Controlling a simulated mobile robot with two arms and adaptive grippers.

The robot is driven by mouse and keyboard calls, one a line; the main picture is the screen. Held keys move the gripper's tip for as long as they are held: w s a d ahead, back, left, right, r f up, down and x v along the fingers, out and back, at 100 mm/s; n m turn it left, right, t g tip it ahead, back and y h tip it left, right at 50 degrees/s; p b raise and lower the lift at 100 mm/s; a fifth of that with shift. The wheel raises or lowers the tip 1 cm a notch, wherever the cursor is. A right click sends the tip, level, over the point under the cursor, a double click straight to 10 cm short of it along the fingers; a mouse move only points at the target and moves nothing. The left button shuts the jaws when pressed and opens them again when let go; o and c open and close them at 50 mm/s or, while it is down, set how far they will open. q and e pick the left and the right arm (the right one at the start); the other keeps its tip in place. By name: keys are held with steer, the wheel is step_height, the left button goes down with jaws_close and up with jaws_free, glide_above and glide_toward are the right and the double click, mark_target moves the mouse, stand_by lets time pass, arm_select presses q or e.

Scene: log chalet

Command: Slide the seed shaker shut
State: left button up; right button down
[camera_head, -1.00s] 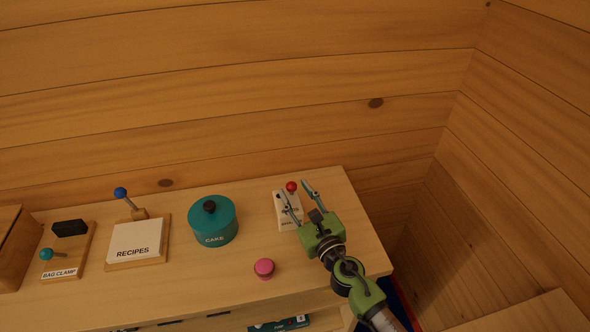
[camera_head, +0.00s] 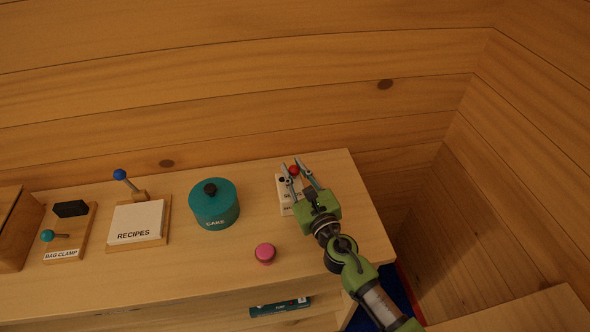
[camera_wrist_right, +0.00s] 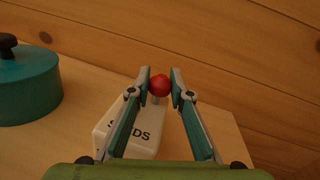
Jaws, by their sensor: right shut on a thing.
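The seed shaker (camera_head: 285,197) is a small white box with black lettering near the right end of the wooden counter. It also shows in the right wrist view (camera_wrist_right: 118,143). A red ball knob (camera_wrist_right: 160,86) on a short stem stands at its far end. My right gripper (camera_head: 292,166) reaches over the shaker from the front right. Its two fingers are shut on the red knob, one on each side. The fingers and gripper body hide part of the shaker and its lettering. My left gripper is not in view.
A teal CAKE tin (camera_head: 214,207) stands left of the shaker, and a pink knob (camera_head: 265,252) is in front. A RECIPES holder (camera_head: 137,221) and a BAG CLAMP board (camera_head: 72,238) are further left. The log wall (camera_head: 240,80) rises behind the counter (camera_head: 220,262).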

mark_target(281, 181)
steer(key=a, duration=0.3)
steer(key=shift+s+a, duration=0.3)
steer(key=shift+s, duration=0.1)
steer(key=c, duration=1.8)
jaws_free()
steer(key=shift+w+a+f, duration=0.1)
steer(key=shift+a, duration=0.1)
steer(key=shift+d, duration=0.1)
steer(key=shift+s+d, duration=0.15)
steer(key=shift+s, duration=0.1)
steer(key=v, duration=1.1)
steer(key=shift+s, duration=0.2)
